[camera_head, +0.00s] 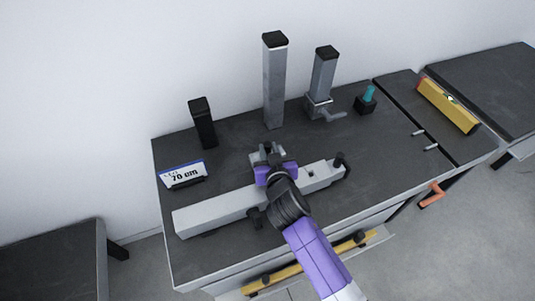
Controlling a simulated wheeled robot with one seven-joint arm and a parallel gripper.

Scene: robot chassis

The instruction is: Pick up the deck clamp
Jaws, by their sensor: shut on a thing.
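My gripper (268,170) is over the middle of the bench, seen from behind, with my purple and black arm reaching up to it from the lower right. It is shut on a small grey clamp with a dark knob, which I take as the deck clamp (266,151). The clamp shows just beyond the gripper, at the back edge of a long light-grey beam (212,213). The fingertips and the clamp's near side are hidden by the gripper and wrist. I cannot tell whether the clamp touches the beam or the bench.
Behind stand a black post (202,124), a tall grey post (274,85) and a shorter grey post (323,72) in a bracket with a handle. A "70 cm" sign (183,175) is at left. A teal-topped block (367,99) and a yellow level (448,105) are at right.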

